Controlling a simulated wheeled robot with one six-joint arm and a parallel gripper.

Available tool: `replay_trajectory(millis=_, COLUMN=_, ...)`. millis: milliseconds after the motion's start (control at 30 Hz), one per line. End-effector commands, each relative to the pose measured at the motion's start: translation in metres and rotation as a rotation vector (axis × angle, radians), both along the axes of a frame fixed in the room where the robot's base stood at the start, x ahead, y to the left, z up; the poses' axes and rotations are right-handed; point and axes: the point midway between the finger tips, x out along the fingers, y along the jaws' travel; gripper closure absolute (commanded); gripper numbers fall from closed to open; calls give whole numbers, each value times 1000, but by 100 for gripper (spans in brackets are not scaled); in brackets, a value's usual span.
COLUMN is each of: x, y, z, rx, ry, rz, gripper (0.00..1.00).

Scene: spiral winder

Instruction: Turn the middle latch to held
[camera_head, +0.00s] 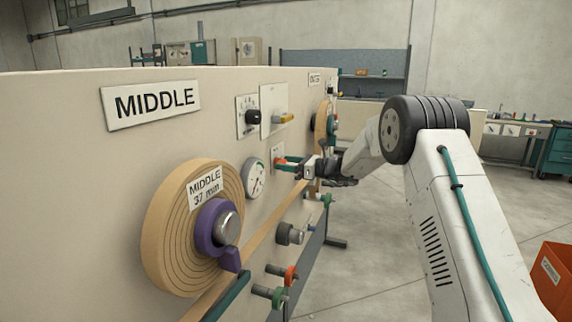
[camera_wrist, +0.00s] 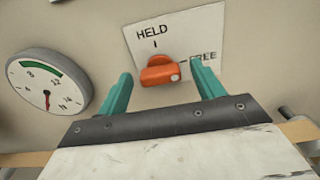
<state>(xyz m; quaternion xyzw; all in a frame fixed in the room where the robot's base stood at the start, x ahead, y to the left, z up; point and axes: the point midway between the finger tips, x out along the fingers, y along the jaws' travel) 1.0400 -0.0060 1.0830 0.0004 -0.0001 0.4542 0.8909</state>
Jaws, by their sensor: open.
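The middle latch is an orange knob (camera_wrist: 158,72) on a white plate (camera_wrist: 184,36) marked HELD above and FREE to the right. The knob lies roughly crosswise, with a pale dot at its right end towards FREE, not up at the HELD mark. My gripper (camera_wrist: 161,70) is open, with one teal finger on each side of the knob. A gap shows on both sides; I cannot tell how deep the fingers reach. In the head view my gripper (camera_head: 286,163) is at the panel, partly covering the latch plate (camera_head: 278,151).
A round gauge (camera_wrist: 48,82) is left of the latch; it also shows in the head view (camera_head: 255,178). The large MIDDLE roll (camera_head: 165,230) with a purple hub stands nearer. A tan strip (camera_head: 268,235) runs below the latch. Knobs (camera_head: 289,234) stick out lower down.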

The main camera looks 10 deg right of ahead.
Motion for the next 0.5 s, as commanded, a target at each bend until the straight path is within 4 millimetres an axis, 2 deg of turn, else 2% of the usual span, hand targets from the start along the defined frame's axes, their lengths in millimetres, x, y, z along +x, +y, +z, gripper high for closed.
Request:
replay_trajectory(millis=367, x=5, y=6, z=0, rx=0, ry=0, rz=-1, gripper=33)
replay_trajectory(millis=500, x=5, y=6, z=0, rx=-1, ry=1, rz=-1, gripper=72)
